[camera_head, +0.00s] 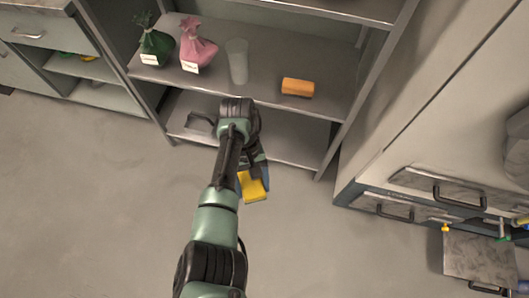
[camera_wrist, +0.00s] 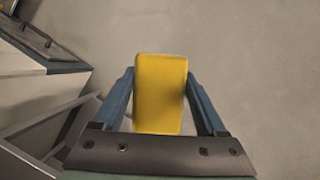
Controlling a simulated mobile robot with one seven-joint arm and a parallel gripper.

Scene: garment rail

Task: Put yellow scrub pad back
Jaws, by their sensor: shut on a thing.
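The yellow scrub pad (camera_head: 253,188) is held in my gripper (camera_head: 252,178), in front of the shelf unit and above the floor. In the wrist view the yellow scrub pad (camera_wrist: 160,92) stands lengthwise between the two blue fingers of my gripper (camera_wrist: 160,88), which are shut on it. Part of the pad's near end is hidden by the gripper body. The shelf unit (camera_head: 215,72) has an upper board with several things on it and a lower board (camera_head: 290,140) that is partly hidden by my arm.
On the upper board are a green bag (camera_head: 155,47), a pink bag (camera_head: 196,50), a translucent cup (camera_head: 237,62) and an orange block (camera_head: 298,87). A dark object (camera_head: 200,122) lies on the lower board. Cabinets with drawers (camera_head: 440,190) stand to the right. The floor (camera_head: 110,200) is clear.

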